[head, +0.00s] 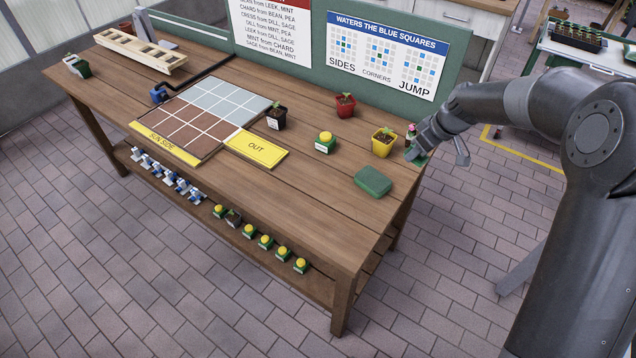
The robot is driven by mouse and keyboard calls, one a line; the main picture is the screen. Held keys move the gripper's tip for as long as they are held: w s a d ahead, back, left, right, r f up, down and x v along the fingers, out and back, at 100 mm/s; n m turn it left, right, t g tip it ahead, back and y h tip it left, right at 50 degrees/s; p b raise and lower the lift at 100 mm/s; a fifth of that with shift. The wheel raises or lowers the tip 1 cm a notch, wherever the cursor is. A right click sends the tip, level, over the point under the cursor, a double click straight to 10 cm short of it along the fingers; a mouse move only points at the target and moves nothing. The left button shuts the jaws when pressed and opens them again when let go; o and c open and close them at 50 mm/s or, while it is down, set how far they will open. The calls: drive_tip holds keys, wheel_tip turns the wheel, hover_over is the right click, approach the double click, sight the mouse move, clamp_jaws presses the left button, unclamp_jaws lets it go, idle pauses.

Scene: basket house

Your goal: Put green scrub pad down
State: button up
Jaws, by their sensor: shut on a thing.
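My gripper (420,148) is at the right end of the wooden table, just right of the yellow pot. It is shut on a small green thing (417,160), which I take to be the green scrub pad. Only a little of it shows below the fingers, and I cannot tell whether it touches the tabletop. A small pink-topped thing (411,130) shows beside the fingers. A dark green rounded slab (373,181) lies flat on the table to the left and nearer.
The wooden table (310,215) has bare room at its front right. A yellow pot (383,145), red pot (345,106), black pot (276,119) and yellow-topped green item (325,141) stand on it. A yellow OUT card (257,149) adjoins the grid board (205,110). A green backboard (320,50) rises behind.

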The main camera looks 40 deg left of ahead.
drive_tip(key=s+a+n+g, duration=0.1)
drive_tip(key=s+a+n, duration=0.2)
drive_tip(key=s+a, duration=0.95)
approach(304, 181)
drive_tip(key=shift+w+a+f, duration=0.1)
drive_tip(key=shift+a+f, duration=0.45)
drive_tip(key=shift+a, duration=0.2)
drive_tip(key=shift+a+f, duration=0.35)
drive_tip(key=shift+a, duration=0.05)
drive_tip(key=shift+f, duration=1.9)
drive_tip(key=shift+f, duration=0.15)
drive_tip(key=o, duration=1)
drive_tip(key=v, duration=1.2)
drive_tip(key=shift+d, duration=0.15)
